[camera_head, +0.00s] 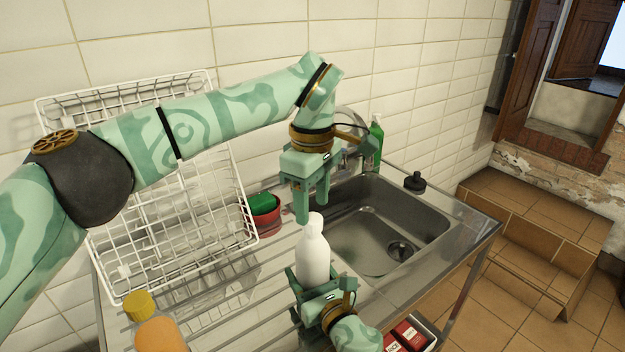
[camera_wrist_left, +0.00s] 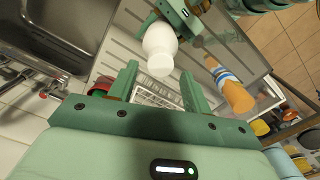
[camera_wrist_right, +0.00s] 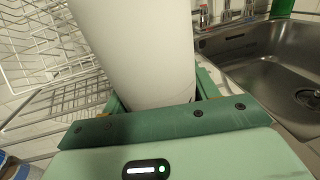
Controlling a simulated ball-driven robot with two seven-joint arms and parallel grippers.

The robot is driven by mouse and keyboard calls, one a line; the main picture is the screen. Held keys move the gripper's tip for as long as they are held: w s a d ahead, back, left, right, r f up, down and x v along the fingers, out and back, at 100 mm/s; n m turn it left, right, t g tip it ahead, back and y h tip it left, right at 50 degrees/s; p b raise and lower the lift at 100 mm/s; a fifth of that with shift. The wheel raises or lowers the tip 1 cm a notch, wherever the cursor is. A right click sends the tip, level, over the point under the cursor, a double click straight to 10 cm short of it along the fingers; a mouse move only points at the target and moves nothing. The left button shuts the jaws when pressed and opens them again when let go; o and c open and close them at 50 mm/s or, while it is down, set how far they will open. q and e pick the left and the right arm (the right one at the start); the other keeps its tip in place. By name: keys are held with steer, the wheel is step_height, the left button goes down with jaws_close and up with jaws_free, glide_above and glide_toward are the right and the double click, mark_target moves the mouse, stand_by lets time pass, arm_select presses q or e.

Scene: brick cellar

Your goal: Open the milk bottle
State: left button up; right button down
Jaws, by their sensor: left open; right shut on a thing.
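The white milk bottle (camera_head: 313,258) stands upright in the head view, with its white cap (camera_head: 315,220) on top. My right gripper (camera_head: 318,280) is shut on the bottle's lower body from the front. In the right wrist view the white bottle (camera_wrist_right: 135,50) fills the space between the fingers. My left gripper (camera_head: 310,205) hangs just above the cap with its fingers pointing down. It is open and empty. In the left wrist view the bottle's cap (camera_wrist_left: 160,65) lies just beyond the open fingers (camera_wrist_left: 158,85), and I see no contact.
A steel sink (camera_head: 365,235) is to the right, with a green bottle (camera_head: 376,140) behind it. A white wire rack (camera_head: 165,215) stands at the left. A red bowl (camera_head: 266,215) is behind the bottle. An orange bottle with a yellow cap (camera_head: 140,305) is at front left.

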mark_target(312, 217)
arm_select(q)
steer(key=shift+f, duration=1.7)
jaws_close()
